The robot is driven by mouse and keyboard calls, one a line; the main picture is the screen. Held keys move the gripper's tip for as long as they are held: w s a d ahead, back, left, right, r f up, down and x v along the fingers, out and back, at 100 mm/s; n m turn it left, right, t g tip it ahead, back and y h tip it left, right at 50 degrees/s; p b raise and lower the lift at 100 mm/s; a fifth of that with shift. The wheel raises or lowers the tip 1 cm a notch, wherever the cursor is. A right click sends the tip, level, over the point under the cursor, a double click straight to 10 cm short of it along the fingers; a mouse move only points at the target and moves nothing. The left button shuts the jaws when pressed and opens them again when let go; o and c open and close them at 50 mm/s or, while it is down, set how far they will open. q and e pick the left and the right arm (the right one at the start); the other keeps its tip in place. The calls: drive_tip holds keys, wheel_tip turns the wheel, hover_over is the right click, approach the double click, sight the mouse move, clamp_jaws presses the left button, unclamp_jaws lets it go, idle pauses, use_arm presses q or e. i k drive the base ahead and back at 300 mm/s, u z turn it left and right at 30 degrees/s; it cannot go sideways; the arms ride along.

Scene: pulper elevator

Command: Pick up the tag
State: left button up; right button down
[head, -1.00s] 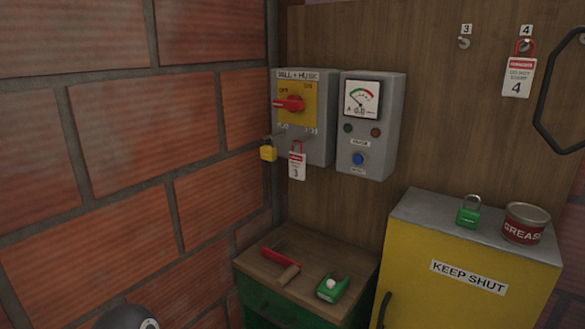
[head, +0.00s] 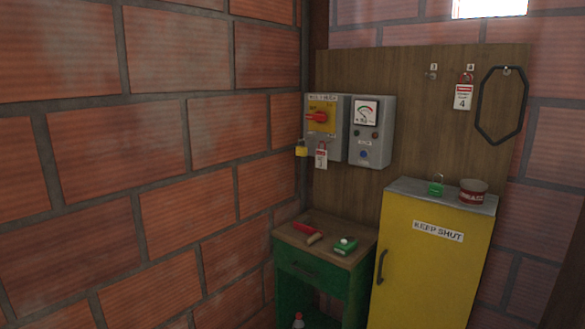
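Two white tags with red tops are in the head view. One tag (head: 321,158) hangs under the grey switch box (head: 327,118) with the red rotary handle; its print is too small to read now. A yellow padlock (head: 301,149) hangs to its left. The other tag (head: 463,97), marked 4, hangs by a red loop from a hook on the wooden board. Neither of my grippers is in view.
A grey meter box (head: 371,135) adjoins the switch box. Below, a green cabinet (head: 312,272) carries a red-handled tool (head: 306,232) and a green object (head: 345,245). A yellow cabinet (head: 425,265) carries a green padlock (head: 436,186) and grease tin (head: 473,192). The brick wall bounds the left.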

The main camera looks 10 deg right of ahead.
sight(321, 155)
drive_tip(key=u, duration=0.3)
drive_tip(key=i, duration=0.45)
drive_tip(key=z, duration=0.9)
drive_tip(key=i, duration=1.25)
drive_tip(key=z, duration=0.8)
drive_tip(key=k, duration=0.5)
drive_tip(key=z, duration=0.3)
drive_tip(key=i, duration=0.5)
drive_tip(key=u, duration=0.35)
